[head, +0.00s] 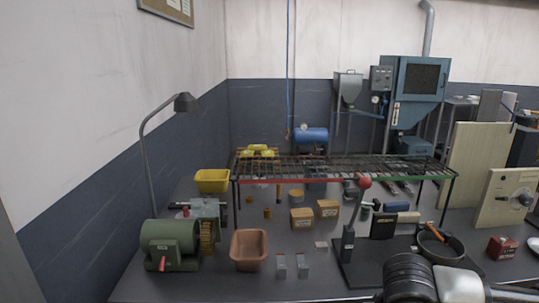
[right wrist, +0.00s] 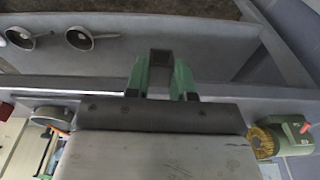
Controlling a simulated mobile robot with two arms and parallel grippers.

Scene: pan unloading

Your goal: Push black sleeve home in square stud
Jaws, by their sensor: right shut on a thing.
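In the right wrist view my right gripper (right wrist: 161,78) has green-tipped fingers shut on a dark, square-ended piece, which looks like the black sleeve (right wrist: 161,62). The sleeve sticks out past the fingertips, and the fingers hide its sides. In the head view my right arm comes in at the bottom right, and its gripper cannot be made out clearly. I cannot pick out the square stud for certain in either view. My left gripper is not in view.
The bench holds a green motor (head: 170,243) with a brush, a terracotta tub (head: 249,251), two small grey blocks (head: 302,265), a red-knobbed lever (head: 365,182) on a dark base and a round pan (head: 440,245). A wire rack (head: 330,168) stands behind.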

